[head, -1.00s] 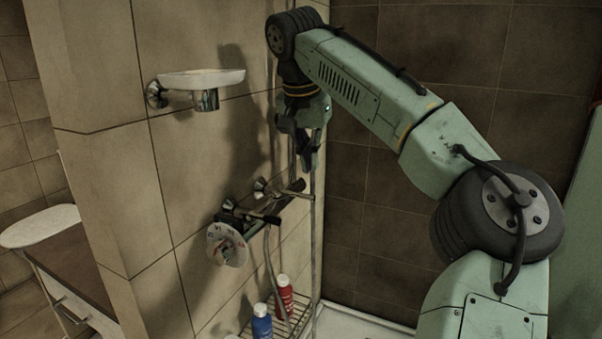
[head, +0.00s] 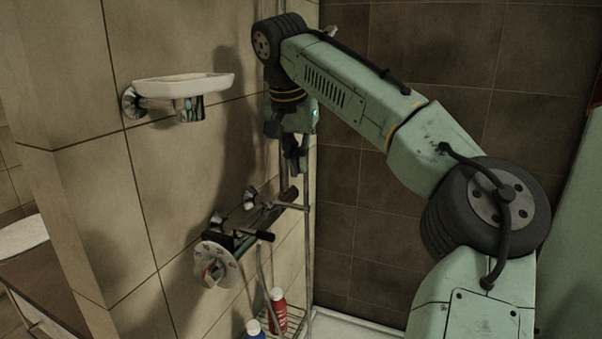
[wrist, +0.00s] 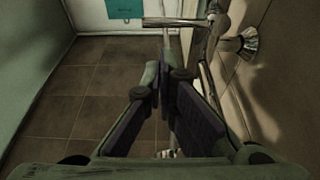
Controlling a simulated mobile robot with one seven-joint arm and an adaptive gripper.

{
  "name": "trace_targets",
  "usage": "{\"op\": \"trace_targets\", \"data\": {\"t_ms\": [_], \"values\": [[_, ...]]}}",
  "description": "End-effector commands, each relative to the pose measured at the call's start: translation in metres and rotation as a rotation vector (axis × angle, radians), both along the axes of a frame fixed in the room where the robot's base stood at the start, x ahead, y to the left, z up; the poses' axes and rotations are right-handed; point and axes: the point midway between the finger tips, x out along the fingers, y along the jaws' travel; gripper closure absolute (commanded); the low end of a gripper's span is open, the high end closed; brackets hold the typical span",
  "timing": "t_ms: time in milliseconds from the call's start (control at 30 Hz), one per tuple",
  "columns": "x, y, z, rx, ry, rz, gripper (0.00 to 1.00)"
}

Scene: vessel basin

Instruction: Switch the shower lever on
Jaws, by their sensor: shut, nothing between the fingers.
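The shower mixer (head: 247,222) is a metal bar fixture on the tiled wall, with a dark lever (head: 254,236) sticking out from it and a round dial-like disc at its near end. In the wrist view, a T-shaped metal bar (wrist: 178,22) lies just beyond my fingertips, and a round chrome wall fitting (wrist: 238,43) is to the right. My gripper (head: 297,172) points down above the far end of the mixer, apart from the lever in the head view. Its fingers meet at the tips in the wrist view (wrist: 166,78), shut and empty.
A soap dish (head: 184,86) juts from the wall left of my arm. A vertical rail (head: 310,225) stands near the wall corner. Open tiled floor (wrist: 90,95) lies left of the gripper.

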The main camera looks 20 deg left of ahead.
Motion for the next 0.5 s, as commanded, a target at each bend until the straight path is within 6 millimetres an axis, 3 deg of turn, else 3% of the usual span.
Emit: {"op": "trace_targets", "data": {"t_ms": [300, 500], "values": [[0.018, -0.002, -0.054, -0.004, 0.002, -0.001, 1.00], [0.024, -0.001, -0.076, -0.001, 0.001, 0.001, 1.00]]}}
